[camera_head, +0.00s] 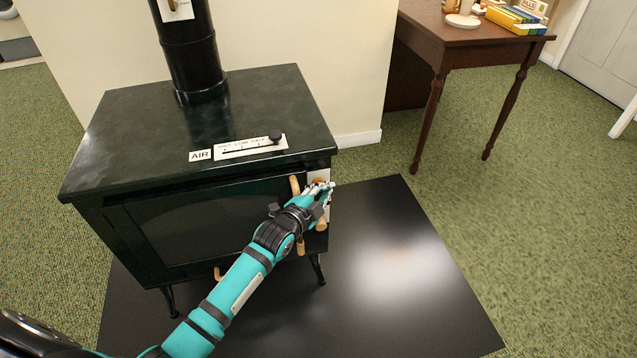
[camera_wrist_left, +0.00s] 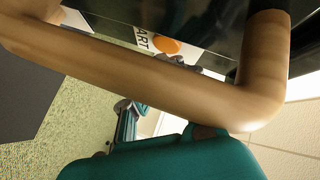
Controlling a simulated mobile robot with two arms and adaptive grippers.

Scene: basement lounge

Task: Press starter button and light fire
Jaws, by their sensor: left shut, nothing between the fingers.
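The dark stove (camera_head: 195,125) stands with its front door window (camera_head: 200,222) facing me; no flame shows behind the glass. An orange starter button (camera_head: 319,181) sits on a white plate at the stove's right front edge. It also shows in the left wrist view as an orange button (camera_wrist_left: 167,46) beside lettering ending in "ART". My left gripper (camera_head: 324,190) is shut and empty, with its fingertips right by the button and partly covering the plate. I cannot tell whether they touch it. A wooden door handle (camera_wrist_left: 150,80) crosses the left wrist view close to the camera. My right gripper is out of view.
An AIR slider (camera_head: 250,146) lies on the stove top, and a black flue pipe (camera_head: 187,45) rises behind it. A black floor mat (camera_head: 440,300) lies below the stove. A wooden table (camera_head: 450,35) stands at the back right. The carpet between is clear.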

